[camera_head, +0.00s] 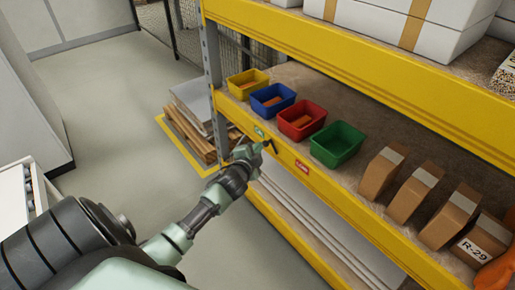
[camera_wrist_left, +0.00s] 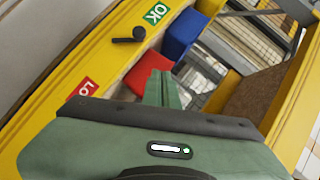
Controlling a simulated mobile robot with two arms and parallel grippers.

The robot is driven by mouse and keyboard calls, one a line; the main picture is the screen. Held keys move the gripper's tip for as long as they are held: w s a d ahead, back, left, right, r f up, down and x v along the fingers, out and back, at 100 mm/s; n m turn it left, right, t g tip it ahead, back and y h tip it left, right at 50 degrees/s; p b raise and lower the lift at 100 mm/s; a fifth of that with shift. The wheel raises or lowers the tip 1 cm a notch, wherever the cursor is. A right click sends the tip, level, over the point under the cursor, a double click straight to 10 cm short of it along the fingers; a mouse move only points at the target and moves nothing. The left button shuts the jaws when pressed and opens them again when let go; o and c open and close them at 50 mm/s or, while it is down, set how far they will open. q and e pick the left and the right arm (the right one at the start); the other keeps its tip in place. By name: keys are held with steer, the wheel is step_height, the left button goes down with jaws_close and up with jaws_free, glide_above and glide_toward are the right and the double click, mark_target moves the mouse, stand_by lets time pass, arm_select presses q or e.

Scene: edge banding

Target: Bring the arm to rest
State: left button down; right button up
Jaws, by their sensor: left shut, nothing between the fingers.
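My left arm reaches in from the lower left in the head view. Its gripper (camera_head: 258,150) is in front of the yellow shelf beam (camera_head: 345,201), just below the green OK label (camera_head: 260,132). In the left wrist view the green fingers (camera_wrist_left: 162,88) are together, with nothing between them. A small black peg-like part (camera_wrist_left: 130,36) stands out from the beam between the OK label (camera_wrist_left: 156,13) and the red label (camera_wrist_left: 84,88). The fingers look apart from it. My right gripper is not in view.
Yellow (camera_head: 248,83), blue (camera_head: 272,99), red (camera_head: 302,120) and green (camera_head: 337,144) bins stand on the shelf. Several brown cartons (camera_head: 418,192) stand to their right. A pallet with sheets (camera_head: 200,108) is on the floor beyond. Open floor (camera_head: 115,110) lies left of the rack.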

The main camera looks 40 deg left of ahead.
arm_select(q)
steer(key=shift+r, duration=0.1)
steer(key=s+d+f+n+g+h, duration=0.1)
steer(key=s+d+f+g, duration=0.15)
steer(key=s+f, duration=0.55)
steer(key=s+d+f+n+g+h, duration=0.1)
steer(key=s+d+f+g, duration=0.3)
steer(key=f, duration=0.9)
steer(key=s+d+f+n+h, duration=0.1)
steer(key=s+d+f, duration=0.1)
steer(key=s+f, duration=0.65)
steer(key=s+d+f+n+g, duration=0.1)
steer(key=s+f, duration=0.4)
steer(key=s, duration=0.5)
steer(key=s+d+f+n+g+h, duration=0.1)
steer(key=s+d+f+g, duration=0.2)
steer(key=s+d+f, duration=0.3)
steer(key=s+d+f+n+g, duration=0.1)
steer(key=s+d+f, duration=0.3)
steer(key=s, duration=1.1)
steer(key=shift+s+f+n+g+h, duration=0.15)
steer(key=shift+f+n+g+h, duration=0.25)
steer(key=shift+f+g, duration=0.25)
